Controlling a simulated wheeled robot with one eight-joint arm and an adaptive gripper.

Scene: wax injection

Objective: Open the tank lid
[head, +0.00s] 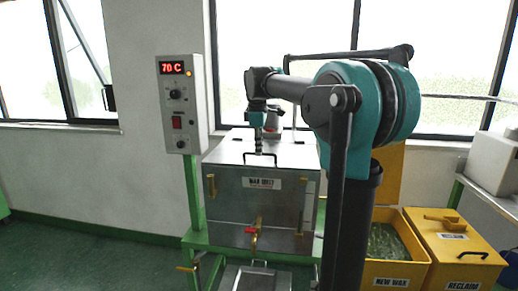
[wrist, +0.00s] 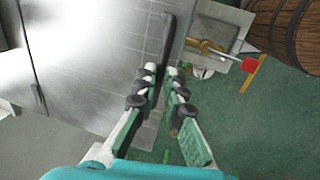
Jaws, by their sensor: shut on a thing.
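The steel wax tank (head: 228,210) stands on a green frame in the head view, with a label on its front. Its flat lid (head: 225,149) lies level on top and looks closed. A dark bar handle (head: 260,154) is at the lid's front edge. My gripper (head: 260,137) is over the lid, at the handle. In the wrist view the dark handle bar (wrist: 168,38) runs between the fingers of my gripper (wrist: 166,75), which is shut on it. The steel tank surface (wrist: 85,55) fills the left of that view.
A control box (head: 178,105) reading 70 C is left of the tank. A brass tap (head: 255,238) with a red handle is on the tank's front, above a small tray (head: 238,279). Yellow wax bins (head: 390,268) stand at right. A wooden barrel (wrist: 290,30) shows in the wrist view.

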